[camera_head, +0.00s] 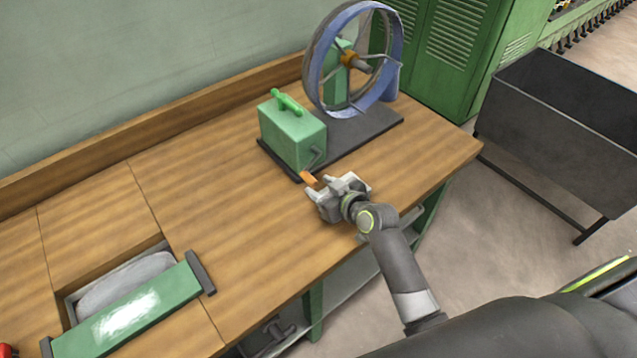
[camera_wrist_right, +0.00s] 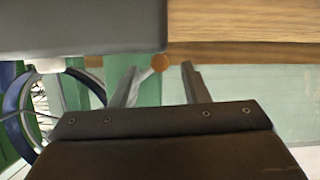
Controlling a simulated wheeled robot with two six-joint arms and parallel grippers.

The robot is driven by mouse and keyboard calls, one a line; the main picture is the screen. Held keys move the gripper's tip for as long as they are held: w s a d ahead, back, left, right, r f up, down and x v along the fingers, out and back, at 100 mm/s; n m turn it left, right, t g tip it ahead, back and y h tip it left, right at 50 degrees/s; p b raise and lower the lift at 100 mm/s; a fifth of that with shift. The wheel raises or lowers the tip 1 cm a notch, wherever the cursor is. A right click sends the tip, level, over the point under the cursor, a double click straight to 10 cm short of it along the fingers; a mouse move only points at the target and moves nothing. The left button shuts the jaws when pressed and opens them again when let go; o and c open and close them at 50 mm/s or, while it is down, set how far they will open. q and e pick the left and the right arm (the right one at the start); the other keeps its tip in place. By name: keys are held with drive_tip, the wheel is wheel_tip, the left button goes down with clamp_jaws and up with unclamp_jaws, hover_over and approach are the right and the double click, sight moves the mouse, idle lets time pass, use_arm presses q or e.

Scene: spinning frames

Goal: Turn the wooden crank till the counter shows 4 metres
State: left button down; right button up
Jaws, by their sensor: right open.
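The wooden crank handle (camera_head: 308,178) is a small orange-brown grip at the front lower corner of the green gearbox (camera_head: 293,135). In the right wrist view the round end of the crank handle (camera_wrist_right: 160,62) shows between the two fingers, nearer one of them. My right gripper (camera_head: 312,190) is open, with its fingertips close to the handle; I cannot tell if they touch it. It also shows open in the right wrist view (camera_wrist_right: 158,75). A blue-rimmed wheel (camera_head: 353,58) stands behind the gearbox. I cannot make out a counter reading. My left gripper is not in view.
The wooden bench top (camera_head: 220,215) is clear left of the gearbox. A green bar (camera_head: 125,315) lies across a recess at the front left. Green lockers (camera_head: 450,45) and a dark bin (camera_head: 565,125) stand to the right.

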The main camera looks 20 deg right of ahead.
drive_tip(key=shift+x, duration=0.85)
clamp_jaws()
